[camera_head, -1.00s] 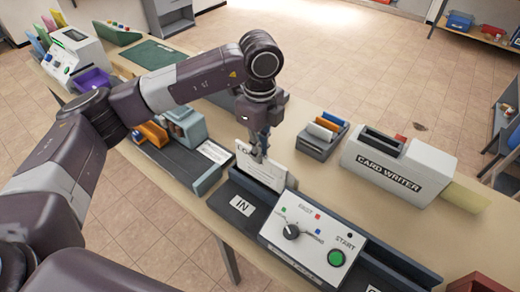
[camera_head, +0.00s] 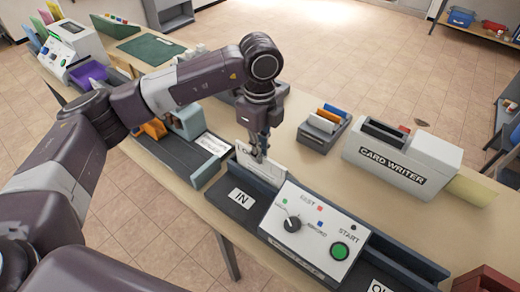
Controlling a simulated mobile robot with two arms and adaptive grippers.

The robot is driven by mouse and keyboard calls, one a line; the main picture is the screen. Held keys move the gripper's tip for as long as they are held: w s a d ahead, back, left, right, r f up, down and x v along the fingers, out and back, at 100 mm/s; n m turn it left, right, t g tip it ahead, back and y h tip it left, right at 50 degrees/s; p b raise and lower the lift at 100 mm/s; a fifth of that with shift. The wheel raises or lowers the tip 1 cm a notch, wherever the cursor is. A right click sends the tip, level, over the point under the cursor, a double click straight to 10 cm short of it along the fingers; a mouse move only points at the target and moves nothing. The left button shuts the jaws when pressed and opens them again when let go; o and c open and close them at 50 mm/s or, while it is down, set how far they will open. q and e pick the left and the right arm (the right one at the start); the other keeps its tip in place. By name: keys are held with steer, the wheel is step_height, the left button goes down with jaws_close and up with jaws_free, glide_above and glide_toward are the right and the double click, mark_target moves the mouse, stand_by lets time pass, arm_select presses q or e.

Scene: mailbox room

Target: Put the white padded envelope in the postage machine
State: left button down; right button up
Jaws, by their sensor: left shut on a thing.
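My left gripper (camera_head: 256,153) is shut on a white, flat envelope (camera_head: 247,160) with dark print near its upper edge. The envelope stands upright, just behind and above the IN end (camera_head: 238,197) of a machine with a white control panel (camera_head: 312,236); its lower part is hidden by the tray's dark back wall. I take this machine for the postage machine. Its panel has a knob, small colored marks and a green START button. I cannot tell whether the envelope touches the tray. My right gripper is out of view.
A white card writer (camera_head: 400,163) stands behind the machine to the right. A grey holder (camera_head: 323,129) with colored cards is left of it. A dark tray device with a blue-grey head (camera_head: 187,122) stands left of the IN end. Tan tabletop is free between them.

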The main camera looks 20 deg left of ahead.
arm_select(q)
steer(key=shift+f, duration=0.2)
steer(key=c, duration=2)
jaws_free()
steer(key=shift+r+p, duration=2)
steer(key=shift+r, duration=1.55)
steer(key=shift+s+f, duration=0.1)
